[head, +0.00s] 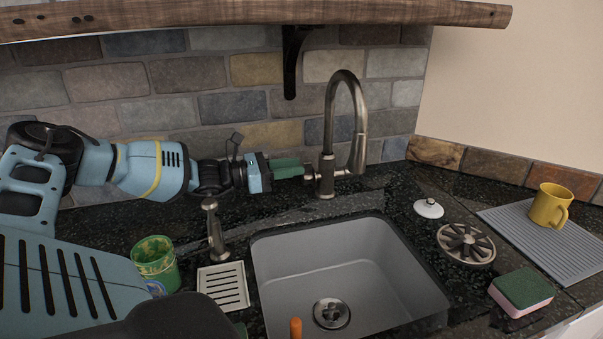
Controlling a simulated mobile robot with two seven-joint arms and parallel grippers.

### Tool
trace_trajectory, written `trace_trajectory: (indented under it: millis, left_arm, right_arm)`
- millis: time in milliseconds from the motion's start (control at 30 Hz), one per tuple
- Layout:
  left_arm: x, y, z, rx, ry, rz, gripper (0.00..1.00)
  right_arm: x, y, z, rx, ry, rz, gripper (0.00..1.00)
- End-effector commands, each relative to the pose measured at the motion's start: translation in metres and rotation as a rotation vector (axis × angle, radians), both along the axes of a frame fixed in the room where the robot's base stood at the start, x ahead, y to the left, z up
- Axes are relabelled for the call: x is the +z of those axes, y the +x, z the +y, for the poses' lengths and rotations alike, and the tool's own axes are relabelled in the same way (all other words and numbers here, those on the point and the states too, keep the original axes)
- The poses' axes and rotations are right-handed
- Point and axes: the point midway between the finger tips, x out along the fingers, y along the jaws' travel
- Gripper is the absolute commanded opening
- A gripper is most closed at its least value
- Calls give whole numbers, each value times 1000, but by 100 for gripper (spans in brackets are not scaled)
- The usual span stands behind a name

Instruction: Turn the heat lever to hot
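The brushed-metal faucet (347,115) with a tall curved spout stands behind the sink, in front of the brick wall. A short side handle (343,173) sticks out to the right of its base. A small metal stub also shows on the left of the base, close to the fingertips. My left gripper (291,168) reaches in from the left, its green fingers level with the faucet base. The fingers overlap in this view, so their opening is hidden. Whether they touch the faucet cannot be told. My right gripper is not clearly seen.
The grey sink (300,248) lies in front of the faucet. A soap dispenser (214,228), green tin (155,262) and slotted dish (222,287) stand left. A white knob (429,208), drain strainer (466,243), sponge (521,291) and yellow mug (549,206) are right. A wooden shelf (260,14) overhangs.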

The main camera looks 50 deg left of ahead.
Motion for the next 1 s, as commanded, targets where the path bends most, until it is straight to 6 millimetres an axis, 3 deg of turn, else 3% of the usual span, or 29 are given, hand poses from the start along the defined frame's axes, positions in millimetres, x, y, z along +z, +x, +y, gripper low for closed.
trace_trajectory:
  millis: [200,500,733,1000]
  left_arm:
    - [-1,17,-8,0,3,1,29]
    - [1,19,-9,1,1,-3,29]
    - [1,19,-9,1,0,-1,2]
    - [1,19,-10,1,4,-4,0]
  right_arm:
    - [-8,-3,0,0,1,8,36]
    - [-6,0,0,-1,1,4,36]
    - [-6,0,0,-1,2,2,36]
    - [-6,0,0,-1,2,2,36]
